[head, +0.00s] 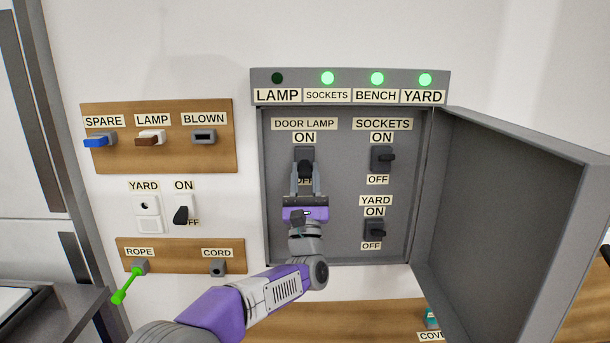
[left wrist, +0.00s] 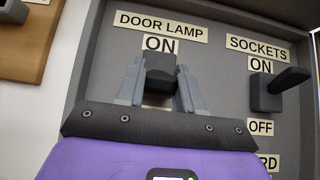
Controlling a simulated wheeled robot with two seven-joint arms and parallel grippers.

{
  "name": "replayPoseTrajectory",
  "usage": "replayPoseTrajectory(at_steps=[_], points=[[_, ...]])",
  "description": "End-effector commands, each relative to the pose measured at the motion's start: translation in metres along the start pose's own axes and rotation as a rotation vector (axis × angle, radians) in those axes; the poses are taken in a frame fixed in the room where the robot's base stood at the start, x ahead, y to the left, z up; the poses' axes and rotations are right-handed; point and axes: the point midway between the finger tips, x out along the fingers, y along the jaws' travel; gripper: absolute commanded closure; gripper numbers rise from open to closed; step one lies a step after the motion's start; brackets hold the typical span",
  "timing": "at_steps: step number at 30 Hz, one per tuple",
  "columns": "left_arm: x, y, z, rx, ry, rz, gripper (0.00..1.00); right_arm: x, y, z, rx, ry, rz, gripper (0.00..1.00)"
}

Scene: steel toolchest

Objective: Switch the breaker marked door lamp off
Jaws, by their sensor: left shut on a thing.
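The door lamp breaker (head: 304,154) is a dark switch at the upper left inside the open grey box, under the DOOR LAMP label (head: 304,124). My left gripper (head: 305,178) reaches up from below and is shut on its lever, which appears to point down over the partly hidden OFF label. In the left wrist view the two grey fingers (left wrist: 157,92) stand on either side of the dark breaker (left wrist: 160,66), below the word ON. The lamp light (head: 277,78) on top of the box is dark. My right gripper is out of view.
The sockets breaker (head: 382,159) and yard breaker (head: 375,230) sit close to the right. Their lights are green. The box door (head: 510,210) stands open at the right.

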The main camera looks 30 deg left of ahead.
Motion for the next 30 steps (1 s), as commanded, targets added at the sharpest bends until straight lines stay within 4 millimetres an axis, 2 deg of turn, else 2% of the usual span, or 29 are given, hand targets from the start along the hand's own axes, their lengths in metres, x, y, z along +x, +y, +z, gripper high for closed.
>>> replayPoseTrajectory(at_steps=[13, 14, 18, 26, 30], points=[[-0.0001, 0.0002, -0.0005, 0.000, -0.010, 0.001, 0.94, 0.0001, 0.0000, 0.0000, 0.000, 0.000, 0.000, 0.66], [-0.0001, 0.0002, -0.0005, 0.000, -0.010, 0.001, 0.59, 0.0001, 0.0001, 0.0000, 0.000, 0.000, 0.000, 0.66], [-0.0001, 0.0002, -0.0005, 0.000, -0.009, 0.001, 0.38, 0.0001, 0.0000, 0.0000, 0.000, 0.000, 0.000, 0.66], [-0.0003, 0.0001, -0.0003, 0.000, -0.009, 0.001, 0.38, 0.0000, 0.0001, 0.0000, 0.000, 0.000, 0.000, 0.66], [-0.0066, 0.0000, -0.0006, 0.001, -0.008, 0.000, 0.38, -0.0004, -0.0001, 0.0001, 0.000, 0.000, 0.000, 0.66]])
